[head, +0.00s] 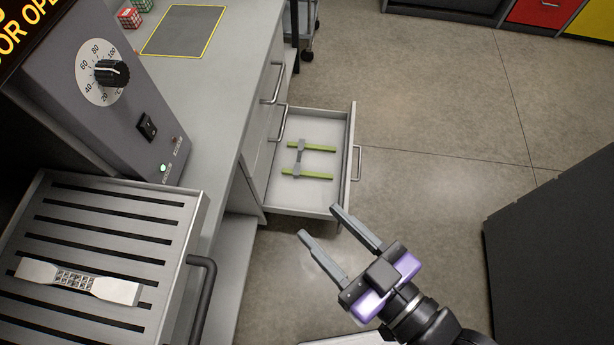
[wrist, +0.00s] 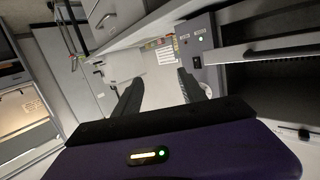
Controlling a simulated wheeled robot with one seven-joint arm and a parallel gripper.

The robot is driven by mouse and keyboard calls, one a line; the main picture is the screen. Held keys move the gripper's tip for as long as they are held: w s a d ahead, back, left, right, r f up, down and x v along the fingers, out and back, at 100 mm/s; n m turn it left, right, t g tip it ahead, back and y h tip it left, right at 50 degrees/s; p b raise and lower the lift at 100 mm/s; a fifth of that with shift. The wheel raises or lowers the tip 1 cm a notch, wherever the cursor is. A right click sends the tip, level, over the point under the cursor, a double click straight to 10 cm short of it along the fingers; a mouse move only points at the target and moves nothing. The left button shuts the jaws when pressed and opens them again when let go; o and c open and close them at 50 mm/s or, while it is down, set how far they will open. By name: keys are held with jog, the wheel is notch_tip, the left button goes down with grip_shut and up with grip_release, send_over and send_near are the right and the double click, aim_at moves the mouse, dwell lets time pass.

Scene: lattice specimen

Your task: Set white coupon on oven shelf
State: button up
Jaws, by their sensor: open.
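The white coupon (head: 78,282), a dogbone shape with a lattice middle, lies flat across the slats of the pulled-out oven shelf (head: 120,216) at the lower left of the head view. My gripper (head: 321,222) is open and empty, in the air to the right of the shelf and in front of the open drawer. It is well apart from the coupon. In the wrist view the two dark fingers (wrist: 158,86) stand apart with nothing between them. I cannot make out the coupon in the wrist view.
The oven's control panel (head: 112,90) has a dial and a green light. A dark handle (head: 204,290) juts out beside the shelf. A yellow-edged mat (head: 184,30) lies on the counter.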

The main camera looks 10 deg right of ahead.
jog(key=s+d+f+m+t+h, duration=0.1)
jog(key=s+d+m+h, duration=0.5)
jog(key=s+d, duration=0.6)
jog(key=shift+s+d+f+h, duration=0.35)
jog(key=shift+d+f+h, duration=0.5)
jog(key=shift+d+h, duration=0.35)
